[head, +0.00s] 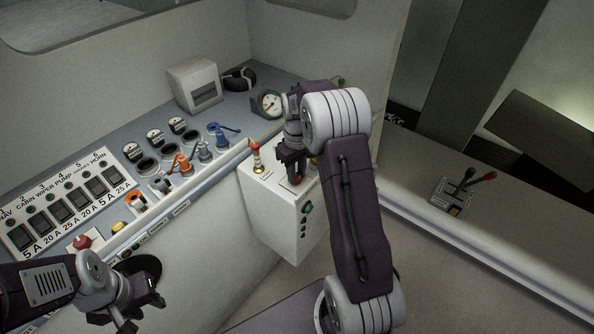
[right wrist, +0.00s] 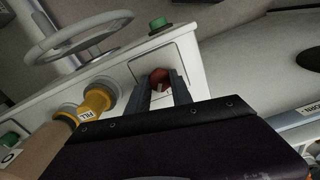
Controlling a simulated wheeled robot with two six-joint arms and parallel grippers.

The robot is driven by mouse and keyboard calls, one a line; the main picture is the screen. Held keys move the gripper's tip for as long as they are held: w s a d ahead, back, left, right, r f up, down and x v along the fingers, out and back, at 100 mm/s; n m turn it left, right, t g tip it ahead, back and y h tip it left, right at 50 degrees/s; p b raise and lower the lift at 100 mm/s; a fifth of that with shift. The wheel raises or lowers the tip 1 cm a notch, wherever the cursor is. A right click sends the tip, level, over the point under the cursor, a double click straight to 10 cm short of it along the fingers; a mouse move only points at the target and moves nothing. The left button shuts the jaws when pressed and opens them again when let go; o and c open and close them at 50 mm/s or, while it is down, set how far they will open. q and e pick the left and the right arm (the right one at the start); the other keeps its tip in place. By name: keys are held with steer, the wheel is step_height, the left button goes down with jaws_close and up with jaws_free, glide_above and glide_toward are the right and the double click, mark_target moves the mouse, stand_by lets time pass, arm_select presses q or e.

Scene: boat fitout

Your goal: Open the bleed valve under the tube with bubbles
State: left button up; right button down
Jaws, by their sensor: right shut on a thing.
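My right gripper (head: 292,176) reaches down onto the top of a white box (head: 262,207). In the right wrist view its two fingers (right wrist: 165,92) are closed around a small red knob (right wrist: 159,78) set in a pale square recess. A slim upright fitting with a red top (head: 257,155) stands on the box, left of my right gripper. I cannot make out bubbles or tell which fitting is the bubbly tube; my right arm hides part of the box top. My left gripper (head: 128,298) is at the lower left, away from the box; its jaw opening is unclear.
A yellow fitting marked FILL (right wrist: 95,100), a handwheel (right wrist: 80,36) and a green button (right wrist: 158,24) are near the right gripper. A switch panel (head: 70,205), orange valve handles (head: 183,163), a blue handle (head: 222,130) and a gauge (head: 270,103) line the console.

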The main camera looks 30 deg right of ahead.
steer(key=m+p, duration=0.1)
steer(key=m, duration=0.4)
steer(key=shift+w+r+m, duration=0.1)
steer(key=shift+m, duration=0.2)
steer(key=m+p, duration=0.1)
steer(key=m, duration=0.4)
steer(key=shift+m, duration=0.4)
steer(key=c, duration=1.1)
jaws_free()
steer(key=shift+c, duration=0.2)
steer(key=shift+w+r, duration=0.1)
step_height(320, 180, up, 9)
steer(key=b, duration=0.2)
